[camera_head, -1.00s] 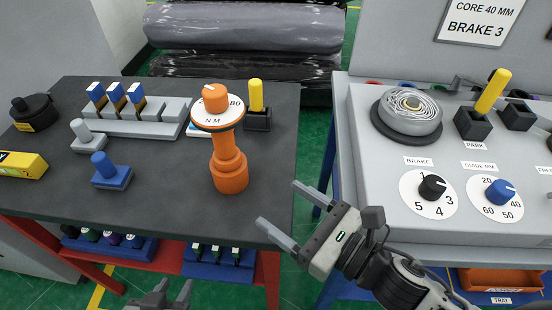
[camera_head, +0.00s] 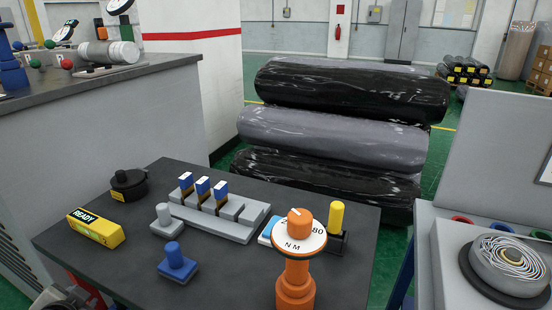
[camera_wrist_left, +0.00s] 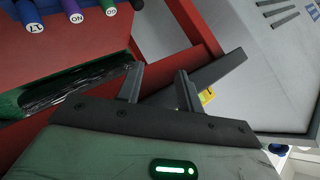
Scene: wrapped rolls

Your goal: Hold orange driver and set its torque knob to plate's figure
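The orange driver (camera_head: 296,277) stands upright near the front right of the dark table (camera_head: 130,215). Its orange knob (camera_head: 300,220) sits on a white dial (camera_head: 299,246) marked "N M"; "80" shows, and the other figures are partly hidden by the knob. A sliver of a white plate (camera_head: 546,172) shows at the right edge, its text cut off. My left gripper (camera_wrist_left: 158,88) is open and empty in the left wrist view, near red framework and away from the driver. My right gripper is out of view.
A yellow post (camera_head: 336,217) stands close behind the driver. A grey rack (camera_head: 228,218) with blue-topped pieces, a blue knob block (camera_head: 176,262), a yellow "READY" box (camera_head: 95,229) and a black round part (camera_head: 128,183) share the table. Wrapped rolls (camera_head: 335,135) are stacked behind. A grey console (camera_head: 445,245) is right.

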